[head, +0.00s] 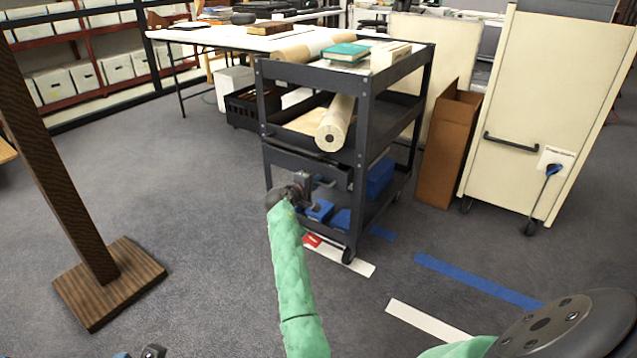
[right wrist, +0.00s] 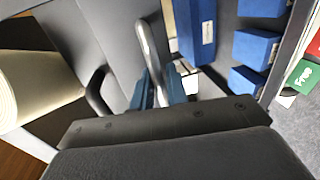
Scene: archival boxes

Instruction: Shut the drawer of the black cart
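The black cart (head: 364,125) stands in the middle of the head view. Its drawer (head: 320,170) is under the middle shelf, and I cannot tell how far out it is. My right gripper (head: 302,187) is at the drawer front. In the right wrist view, the blue fingers of the gripper (right wrist: 161,88) lie on both sides of a silver bar handle (right wrist: 146,45) and look closed on it. My left gripper (head: 140,353) shows only as a sliver at the bottom left edge, so its fingers cannot be judged.
Blue boxes (head: 380,178) sit on the cart's bottom shelf, and a paper roll (head: 335,122) sticks out above the drawer. A brown box (head: 448,150) and a cream cabinet (head: 535,90) stand right. A wooden post (head: 110,285) stands left. Carpet between post and cart is clear.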

